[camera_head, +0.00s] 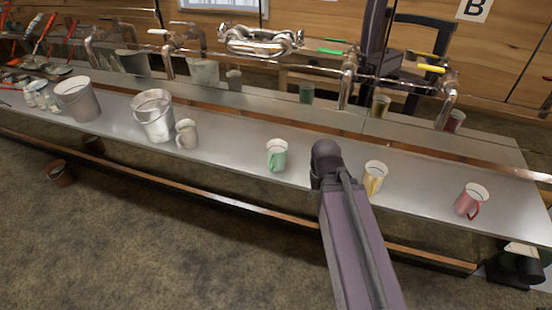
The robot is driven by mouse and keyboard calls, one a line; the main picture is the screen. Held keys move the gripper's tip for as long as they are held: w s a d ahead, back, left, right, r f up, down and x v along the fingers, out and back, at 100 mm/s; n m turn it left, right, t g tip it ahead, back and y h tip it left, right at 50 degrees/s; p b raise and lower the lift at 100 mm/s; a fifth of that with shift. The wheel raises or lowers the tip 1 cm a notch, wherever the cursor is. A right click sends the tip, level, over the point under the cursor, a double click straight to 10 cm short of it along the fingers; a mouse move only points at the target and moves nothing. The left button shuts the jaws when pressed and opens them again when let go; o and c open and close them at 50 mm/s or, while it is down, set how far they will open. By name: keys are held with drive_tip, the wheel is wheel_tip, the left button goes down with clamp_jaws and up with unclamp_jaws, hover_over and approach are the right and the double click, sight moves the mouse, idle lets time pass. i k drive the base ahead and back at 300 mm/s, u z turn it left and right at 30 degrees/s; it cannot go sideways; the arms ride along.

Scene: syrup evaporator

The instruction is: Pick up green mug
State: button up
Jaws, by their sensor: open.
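The green mug (277,155) stands upright on the long metal shelf (235,142), near the middle of the view. Its white inside shows, and its handle faces the front. My arm comes up from the bottom, and its rounded joint ends just right of the green mug in the picture, with a gap between them. My gripper does not show. A yellow mug (374,178) stands right of my arm. A red mug (471,200) stands farther right, and a grey mug (186,134) stands to the left.
Two metal buckets (154,116) (77,100) and small jars (40,95) stand on the shelf's left part. Pipes with green and yellow valve handles (332,51) run behind. Dimmer mug shapes behind look like reflections. Shelf beside the green mug is bare. Brown pots (60,173) sit below.

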sight(277, 150)
drive_tip(key=u, duration=0.5)
drive_tip(key=k, duration=0.9)
drive_tip(key=z, duration=0.55)
drive_tip(key=i, duration=0.5)
